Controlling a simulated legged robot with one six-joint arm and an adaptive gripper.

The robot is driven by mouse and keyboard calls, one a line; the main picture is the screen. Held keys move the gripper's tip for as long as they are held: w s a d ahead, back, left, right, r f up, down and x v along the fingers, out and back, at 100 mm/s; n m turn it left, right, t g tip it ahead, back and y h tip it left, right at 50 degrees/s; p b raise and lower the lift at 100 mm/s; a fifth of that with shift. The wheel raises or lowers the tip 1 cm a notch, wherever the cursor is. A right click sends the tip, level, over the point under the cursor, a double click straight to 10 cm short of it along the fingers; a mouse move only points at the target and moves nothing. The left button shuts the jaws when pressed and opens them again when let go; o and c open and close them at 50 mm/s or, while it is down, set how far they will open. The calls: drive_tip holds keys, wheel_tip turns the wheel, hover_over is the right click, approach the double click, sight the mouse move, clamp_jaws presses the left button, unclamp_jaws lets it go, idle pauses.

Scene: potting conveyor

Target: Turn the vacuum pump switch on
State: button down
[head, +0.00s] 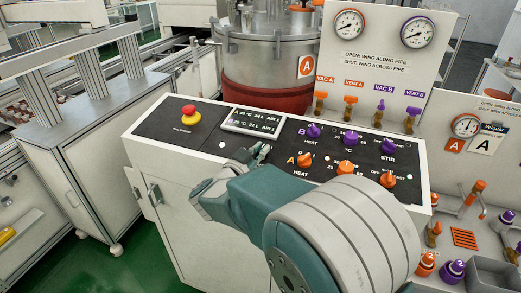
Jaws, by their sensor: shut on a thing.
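My gripper (258,152) reaches over the black control panel (165,130), just below the small display (252,122). Its fingers are shut at the panel face, left of the heat knobs. The vacuum pump switch does not show clearly; the gripper and my arm cover that spot, where the fingers appear closed on it. Its position and label cannot be read. A small pale lamp (222,145) sits on the panel left of the gripper.
A red emergency button (189,113) stands at the panel's left. Orange (304,161) and purple (313,131) knobs stand close to the gripper's right. Behind are valves, gauges (349,24) and a steel vessel (268,55). Green floor (105,265) is clear at lower left.

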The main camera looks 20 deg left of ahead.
drive_tip(key=shift+a+r+m+g+h, duration=0.1)
drive_tip(key=shift+m+g+h, duration=0.45)
drive_tip(key=shift+m+h, duration=0.5)
drive_tip(key=shift+a+m+g+h, duration=0.1)
drive_tip(key=shift+m+g+h, duration=0.55)
drive_tip(key=shift+h, duration=0.6)
drive_tip(key=shift+m, duration=0.4)
drive_tip(key=c, duration=0.9)
unclamp_jaws()
drive_tip(key=shift+o, duration=0.9)
drive_tip(key=shift+a, duration=0.1)
drive_tip(key=v, duration=1.2)
drive_tip(key=shift+w+a+f, duration=0.15)
drive_tip(key=shift+a+f, duration=0.05)
drive_tip(key=shift+f, duration=0.05)
